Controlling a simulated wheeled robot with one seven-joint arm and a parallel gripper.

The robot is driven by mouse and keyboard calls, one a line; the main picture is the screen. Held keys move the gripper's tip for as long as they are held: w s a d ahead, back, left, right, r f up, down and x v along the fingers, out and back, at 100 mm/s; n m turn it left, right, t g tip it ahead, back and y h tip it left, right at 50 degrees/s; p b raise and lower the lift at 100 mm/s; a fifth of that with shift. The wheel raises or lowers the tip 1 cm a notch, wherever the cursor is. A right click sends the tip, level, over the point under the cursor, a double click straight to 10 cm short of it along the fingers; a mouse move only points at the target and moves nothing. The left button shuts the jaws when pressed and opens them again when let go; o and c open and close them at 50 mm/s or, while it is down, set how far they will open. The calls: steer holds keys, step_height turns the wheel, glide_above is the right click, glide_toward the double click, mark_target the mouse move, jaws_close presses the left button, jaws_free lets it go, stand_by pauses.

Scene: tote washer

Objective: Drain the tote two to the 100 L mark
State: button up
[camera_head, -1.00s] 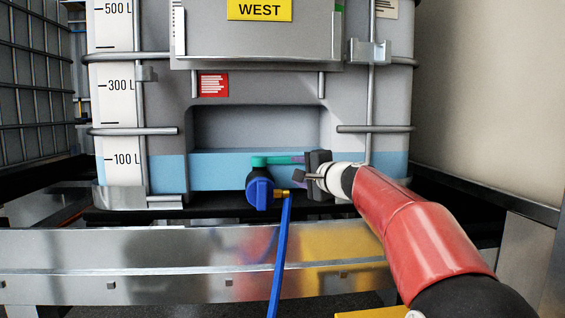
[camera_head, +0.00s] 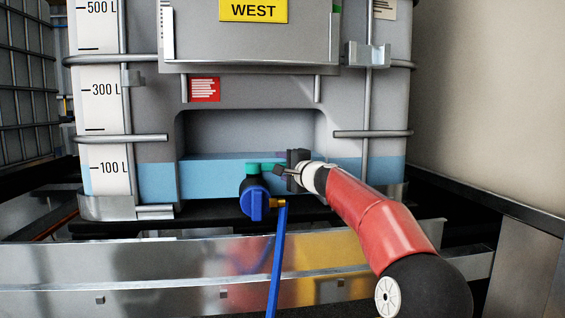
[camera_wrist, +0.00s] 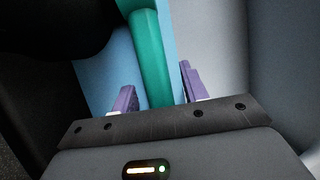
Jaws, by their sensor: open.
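The tote (camera_head: 240,85) stands ahead with a yellow WEST sign (camera_head: 253,10); no number two is legible. Its pale blue liquid (camera_head: 155,180) stands slightly above the 100 L mark (camera_head: 107,168) on the white scale. At its bottom front is a valve with a blue cap (camera_head: 254,200) and a teal lever (camera_head: 253,168). My gripper (camera_head: 284,162) is just right of the valve, its tips partly hidden. In the wrist view the teal lever (camera_wrist: 152,60) runs between the open purple fingers (camera_wrist: 155,95). Whether they touch it I cannot tell.
A blue hose (camera_head: 278,260) hangs from the valve's brass fitting. A metal rail (camera_head: 130,275) crosses below the tote. Cage bars (camera_head: 370,110) surround the tote. Another caged tote (camera_head: 28,80) is at the left and a plain wall (camera_head: 485,90) at the right.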

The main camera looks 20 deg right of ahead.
steer(key=shift+c, duration=0.2)
jaws_close()
steer(key=shift+f, duration=0.1)
